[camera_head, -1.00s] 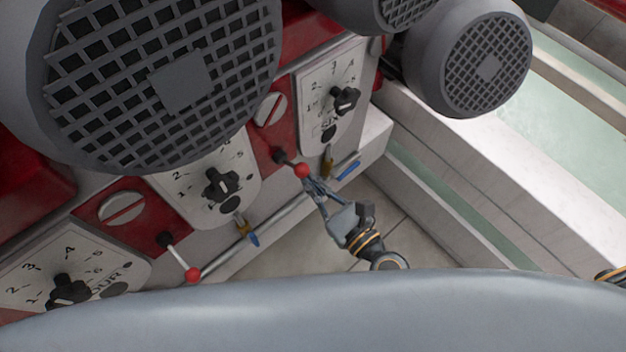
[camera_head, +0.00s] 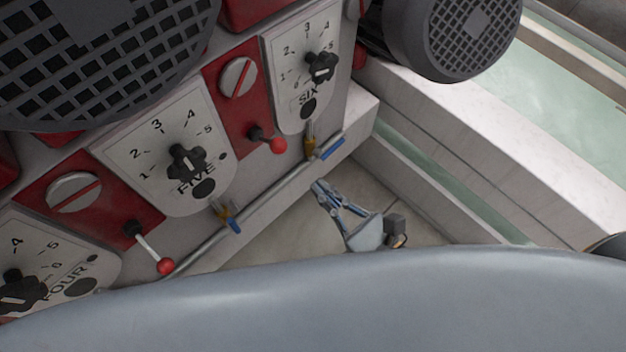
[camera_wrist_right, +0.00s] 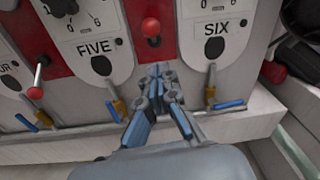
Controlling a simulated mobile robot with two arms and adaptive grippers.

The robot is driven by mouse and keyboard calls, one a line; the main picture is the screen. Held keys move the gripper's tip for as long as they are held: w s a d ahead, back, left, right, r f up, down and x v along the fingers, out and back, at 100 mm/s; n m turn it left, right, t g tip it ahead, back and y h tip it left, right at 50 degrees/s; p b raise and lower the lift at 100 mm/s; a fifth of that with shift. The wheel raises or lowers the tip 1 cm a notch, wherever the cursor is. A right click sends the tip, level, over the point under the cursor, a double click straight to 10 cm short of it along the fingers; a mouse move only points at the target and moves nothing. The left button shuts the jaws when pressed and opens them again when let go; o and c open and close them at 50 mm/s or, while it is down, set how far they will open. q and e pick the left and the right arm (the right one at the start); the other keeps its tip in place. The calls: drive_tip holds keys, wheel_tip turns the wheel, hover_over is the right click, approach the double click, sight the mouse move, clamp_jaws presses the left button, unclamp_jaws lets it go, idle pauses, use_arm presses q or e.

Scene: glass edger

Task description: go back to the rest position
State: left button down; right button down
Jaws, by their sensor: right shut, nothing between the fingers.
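My right gripper (camera_head: 322,190) is shut and empty in the head view, low in front of the machine's panels and over the tiled floor. It stands apart from the red-knobbed lever (camera_head: 272,142) between the FIVE and SIX dials. In the right wrist view my gripper (camera_wrist_right: 158,72) is shut too, with that lever's red knob (camera_wrist_right: 151,27) just above its tips in the picture. My left gripper does not show in either view.
The FIVE dial (camera_head: 185,163) and SIX dial (camera_head: 320,67) sit on the panel, with blue-handled valves (camera_head: 331,148) and a pipe below. Another red-knobbed lever (camera_head: 165,266) is at left. Grey motors (camera_head: 462,35) overhang. A pale ledge (camera_head: 480,120) runs along the right.

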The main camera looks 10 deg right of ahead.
drive_tip(key=shift+s+d+r, duration=0.1)
drive_tip(key=shift+s+d, duration=0.05)
drive_tip(key=shift+d, duration=0.15)
drive_tip(key=shift+a, duration=0.1)
drive_tip(key=d+f+n+g+h, duration=0.2)
drive_tip(key=d+f+n, duration=0.3)
drive_tip(key=f, duration=0.7)
drive_tip(key=s+d+f+n+g+h, duration=0.1)
drive_tip(key=d+f+n+g+h, duration=0.15)
drive_tip(key=f+n, duration=0.75)
drive_tip(key=d+f+n+g+h, duration=0.1)
drive_tip(key=d+f+n+h, duration=0.2)
drive_tip(key=f, duration=1.2)
drive_tip(key=s+d+f+n+g, duration=0.2)
drive_tip(key=s+f+n, duration=0.2)
drive_tip(key=s+f, duration=0.2)
drive_tip(key=s+d+f+n+g+h, duration=0.1)
drive_tip(key=s+d+f+n+g, duration=0.1)
drive_tip(key=s, duration=0.6)
drive_tip(key=s+d+f+n+g+h, duration=0.1)
drive_tip(key=s+f+n+g, duration=0.3)
drive_tip(key=f, duration=0.5)
drive_tip(key=s+d+n, duration=0.1)
drive_tip(key=s+n, duration=0.1)
drive_tip(key=s, duration=0.1)
drive_tip(key=shift+s+d+f, duration=0.3)
drive_tip(key=shift+s+d, duration=0.05)
